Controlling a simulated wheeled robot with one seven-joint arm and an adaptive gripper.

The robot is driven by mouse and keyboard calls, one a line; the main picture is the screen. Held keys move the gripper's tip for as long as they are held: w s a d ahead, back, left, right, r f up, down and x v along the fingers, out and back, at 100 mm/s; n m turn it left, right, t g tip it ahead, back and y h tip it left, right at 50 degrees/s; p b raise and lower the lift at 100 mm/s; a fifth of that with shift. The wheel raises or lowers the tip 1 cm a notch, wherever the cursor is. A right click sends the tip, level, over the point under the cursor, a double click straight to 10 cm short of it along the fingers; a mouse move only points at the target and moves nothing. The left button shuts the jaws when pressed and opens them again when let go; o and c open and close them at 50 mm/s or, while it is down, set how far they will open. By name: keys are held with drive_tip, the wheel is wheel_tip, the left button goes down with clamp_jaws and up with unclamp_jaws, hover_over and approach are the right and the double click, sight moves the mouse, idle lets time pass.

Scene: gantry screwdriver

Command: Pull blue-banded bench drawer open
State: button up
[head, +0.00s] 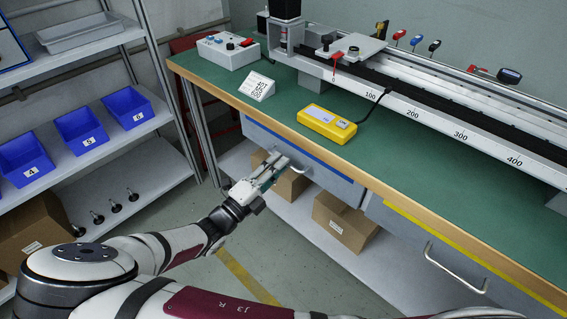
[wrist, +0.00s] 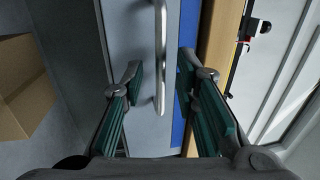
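The blue-banded drawer (head: 338,185) is a grey front under the left part of the bench, with a blue band along its top edge. It looks shut. My gripper (head: 277,162) is in front of it, beside its handle (head: 302,168). In the wrist view my gripper (wrist: 161,75) is open, with one dark green-padded finger on each side of the silver bar handle (wrist: 160,50). Gaps show between the bar and both fingers. The drawer front (wrist: 125,30) and its blue band (wrist: 188,35) lie behind. I cannot tell how deep the fingertips reach around the bar.
A yellow-banded drawer (head: 400,225) with its own handle is to the right. The green bench top (head: 270,118) holds a yellow device (head: 326,124). Cardboard boxes (head: 345,220) stand on the shelf below. A rack with blue bins (head: 80,130) is at the left.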

drive_tip(key=shift+x, duration=1.2)
clamp_jaws()
